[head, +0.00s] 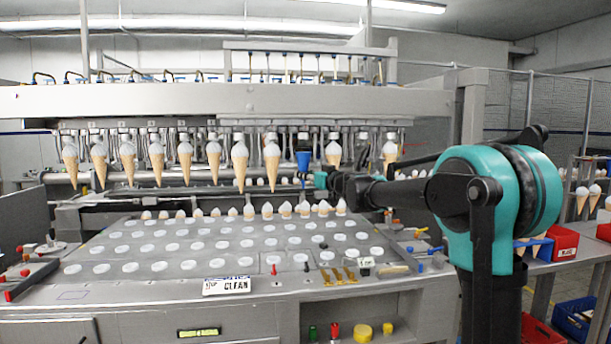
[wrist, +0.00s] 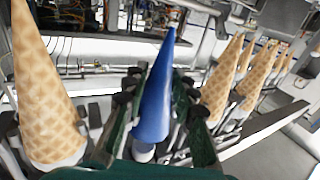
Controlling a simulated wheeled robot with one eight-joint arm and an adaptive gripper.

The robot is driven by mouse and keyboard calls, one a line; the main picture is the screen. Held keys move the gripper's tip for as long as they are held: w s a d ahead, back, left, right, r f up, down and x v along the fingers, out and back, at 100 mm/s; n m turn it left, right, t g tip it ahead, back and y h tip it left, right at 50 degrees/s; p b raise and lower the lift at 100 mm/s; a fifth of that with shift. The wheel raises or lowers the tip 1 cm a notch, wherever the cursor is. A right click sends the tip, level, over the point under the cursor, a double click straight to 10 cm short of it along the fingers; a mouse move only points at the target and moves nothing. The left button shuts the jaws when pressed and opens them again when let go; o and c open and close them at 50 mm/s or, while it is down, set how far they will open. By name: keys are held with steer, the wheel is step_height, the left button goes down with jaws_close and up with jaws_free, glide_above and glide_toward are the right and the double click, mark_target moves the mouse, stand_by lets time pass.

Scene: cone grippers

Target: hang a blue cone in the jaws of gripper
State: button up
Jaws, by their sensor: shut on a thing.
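A blue cone (head: 303,158) is in the row of hanging cones under the machine's beam, in the gap between two waffle cones. A machine gripper (head: 303,138) is directly above it; I cannot tell whether its jaws touch the cone. My gripper (head: 316,179) reaches in from the right at the cone's lower part. In the wrist view the blue cone (wrist: 157,95) stands between the dark green fingers of my gripper (wrist: 155,88), which are shut on it.
Waffle cones hang close on both sides, one on the left (head: 272,163) and one on the right (head: 333,152). They are near my fingers in the wrist view (wrist: 45,95). Below is a table (head: 120,285) with round white discs and a row of small cones.

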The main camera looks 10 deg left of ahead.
steer(key=shift+f, duration=0.3)
stand_by(0.5)
steer(key=o, duration=1)
steer(key=shift+o, duration=0.6)
steer(key=shift+o, duration=1.1)
steer(key=shift+s, duration=0.1)
steer(key=s+d, duration=0.2)
steer(key=s, duration=0.6)
steer(key=shift+s+d, duration=0.25)
